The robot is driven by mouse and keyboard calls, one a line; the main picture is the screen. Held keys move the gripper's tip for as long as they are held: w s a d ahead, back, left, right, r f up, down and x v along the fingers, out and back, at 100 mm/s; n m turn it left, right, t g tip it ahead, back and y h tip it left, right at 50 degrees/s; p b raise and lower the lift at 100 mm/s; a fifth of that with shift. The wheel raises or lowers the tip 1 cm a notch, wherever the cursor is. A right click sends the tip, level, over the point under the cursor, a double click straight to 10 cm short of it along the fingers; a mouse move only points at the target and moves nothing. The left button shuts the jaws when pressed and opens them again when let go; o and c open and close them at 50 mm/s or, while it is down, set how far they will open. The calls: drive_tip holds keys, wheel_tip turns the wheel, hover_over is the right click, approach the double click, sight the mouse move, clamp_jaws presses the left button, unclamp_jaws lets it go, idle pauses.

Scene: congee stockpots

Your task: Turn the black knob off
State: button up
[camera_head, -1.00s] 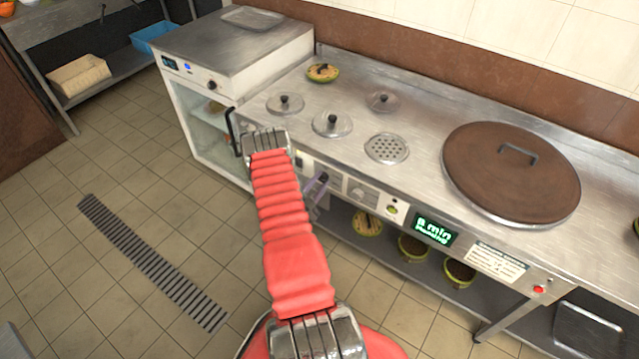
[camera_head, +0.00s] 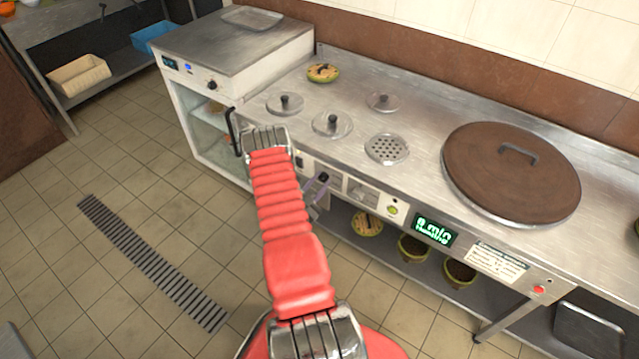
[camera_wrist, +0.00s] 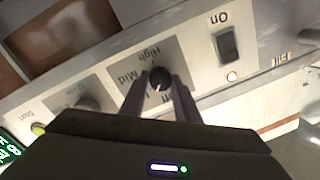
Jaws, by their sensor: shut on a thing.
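A rocker switch (camera_wrist: 228,45) marked "On" is right of the knob in the wrist view, with a lit lamp (camera_wrist: 232,76) below. The brown-lidded stockpot (camera_head: 505,185) and several small lids stand on the steel counter.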

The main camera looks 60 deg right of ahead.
drive_tip(key=n, duration=0.8)
drive_tip(key=shift+g+y, duration=0.3)
drive_tip(key=shift+y, duration=0.1)
drive_tip(key=o, duration=1)
drive_tip(key=shift+w, duration=0.1)
drive_tip(key=shift+o, duration=0.2)
drive_tip(key=shift+a, duration=0.15)
drive_tip(key=w+a+r, duration=0.1)
drive_tip(key=a, duration=1.2)
drive_tip(key=shift+w+a, duration=0.2)
drive_tip(key=shift+w, duration=0.1)
